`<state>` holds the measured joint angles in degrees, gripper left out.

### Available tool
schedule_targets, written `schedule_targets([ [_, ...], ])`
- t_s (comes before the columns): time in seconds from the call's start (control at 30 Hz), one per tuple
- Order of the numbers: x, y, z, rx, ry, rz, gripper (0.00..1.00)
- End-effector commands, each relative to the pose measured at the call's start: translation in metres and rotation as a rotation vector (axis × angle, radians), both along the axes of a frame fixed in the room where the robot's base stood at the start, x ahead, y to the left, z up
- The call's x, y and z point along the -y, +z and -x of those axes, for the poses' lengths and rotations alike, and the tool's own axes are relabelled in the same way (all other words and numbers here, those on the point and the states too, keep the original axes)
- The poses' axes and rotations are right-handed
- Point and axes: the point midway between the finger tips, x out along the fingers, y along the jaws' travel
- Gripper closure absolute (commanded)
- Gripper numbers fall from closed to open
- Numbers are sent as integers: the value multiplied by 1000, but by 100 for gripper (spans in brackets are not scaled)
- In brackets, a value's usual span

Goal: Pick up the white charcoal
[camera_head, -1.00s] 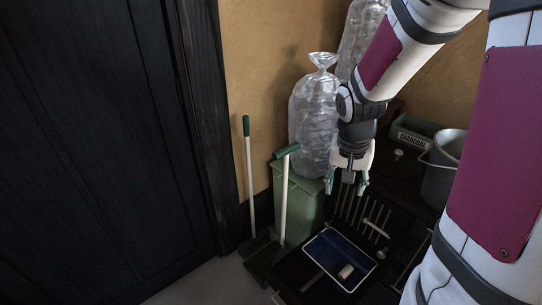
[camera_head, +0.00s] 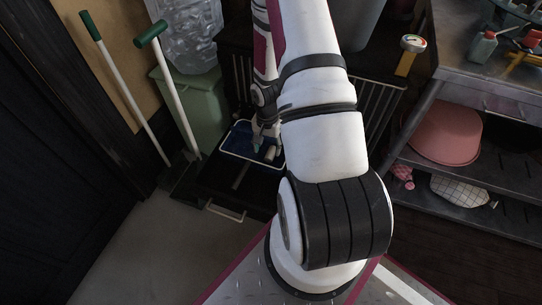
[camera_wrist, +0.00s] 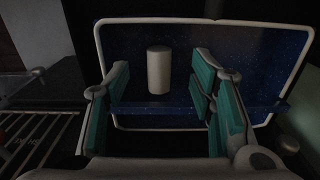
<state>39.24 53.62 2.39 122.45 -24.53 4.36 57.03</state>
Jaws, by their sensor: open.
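A short whitish cylinder, which I take to be the white charcoal (camera_wrist: 158,72), is in the blue tray with a pale rim (camera_wrist: 255,24). In the wrist view it shows between my gripper's (camera_wrist: 161,66) two open teal-padded fingers, nearer the left one, with a gap on both sides. I cannot tell how far it is past the fingertips. In the head view my gripper (camera_head: 257,142) is down at the tray (camera_head: 232,155), partly hidden by my arm. The charcoal (camera_head: 271,153) shows small beside it.
A green bin (camera_head: 200,105) with a clear bag and two green-handled poles stand left of the tray. A metal shelf (camera_head: 455,180) with a pink tub (camera_head: 445,137) is at right. Dark slatted furniture is behind. The floor (camera_head: 145,240) at front left is clear.

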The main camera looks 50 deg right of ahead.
Motion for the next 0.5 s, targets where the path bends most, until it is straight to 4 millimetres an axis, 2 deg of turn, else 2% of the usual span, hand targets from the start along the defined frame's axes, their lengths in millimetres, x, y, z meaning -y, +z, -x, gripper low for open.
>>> schedule_targets([
  [0.03,-1,-8,0,-1,2,-1,50],
  [0.27,2,-24,0,-1,2,0,50],
  [0.5,4,-57,0,-1,3,-1,50],
])
